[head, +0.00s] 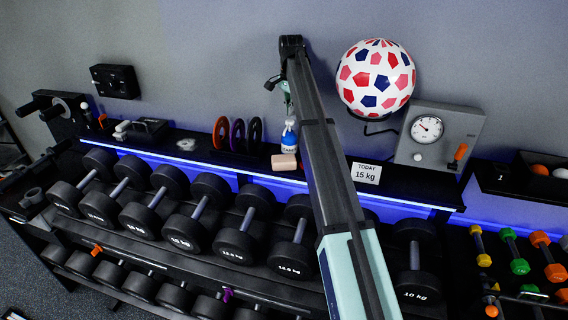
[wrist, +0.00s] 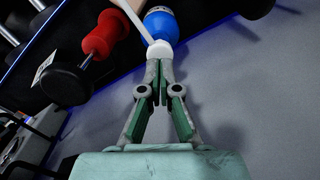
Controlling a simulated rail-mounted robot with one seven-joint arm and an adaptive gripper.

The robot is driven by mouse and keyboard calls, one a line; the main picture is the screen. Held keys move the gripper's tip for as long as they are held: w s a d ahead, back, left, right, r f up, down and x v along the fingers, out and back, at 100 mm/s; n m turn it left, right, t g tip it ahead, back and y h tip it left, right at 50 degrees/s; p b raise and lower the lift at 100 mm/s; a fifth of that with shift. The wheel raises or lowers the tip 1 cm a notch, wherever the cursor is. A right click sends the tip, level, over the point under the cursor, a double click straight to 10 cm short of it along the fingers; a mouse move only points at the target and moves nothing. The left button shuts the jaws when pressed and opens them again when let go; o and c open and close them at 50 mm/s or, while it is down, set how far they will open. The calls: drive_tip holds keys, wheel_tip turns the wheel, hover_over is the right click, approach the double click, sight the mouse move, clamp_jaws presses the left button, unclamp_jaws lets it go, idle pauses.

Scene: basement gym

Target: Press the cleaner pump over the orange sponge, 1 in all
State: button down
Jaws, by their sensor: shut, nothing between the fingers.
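The cleaner bottle (head: 289,137), blue and white, stands upright on the black shelf near the wall. A pale orange sponge (head: 284,162) lies just in front of its foot. My gripper (head: 288,101) is pointed down above the bottle, with its fingers shut and empty. In the wrist view the shut fingertips (wrist: 160,72) meet the white pump head (wrist: 160,49) in the picture; I cannot tell whether they touch. The blue bottle body (wrist: 162,25) is beyond it, and the nozzle reaches toward the sponge (wrist: 130,5), which is cut by the frame edge.
Coloured discs (head: 238,134) stand left of the bottle. A card (head: 366,173), a patterned ball (head: 376,79) and a dial scale (head: 438,137) are to the right. Dumbbells (head: 234,243) fill the rack in front. My arm hides part of the shelf right of the bottle.

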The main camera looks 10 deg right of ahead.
sight(290, 120)
drive_tip(key=shift+f, duration=0.15)
drive_tip(key=shift+s+f+b, duration=0.1)
drive_tip(key=shift+f+b, duration=0.3)
drive_tip(key=shift+f, duration=1.25)
drive_tip(key=shift+r, duration=0.15)
drive_tip(key=shift+r+p, duration=0.9)
drive_tip(key=shift+r, duration=0.7)
drive_tip(key=shift+r, duration=0.1)
wheel_tip(290, 120, up, 6)
drive_tip(key=shift+f+p, duration=0.1)
drive_tip(key=shift+p, duration=1.1)
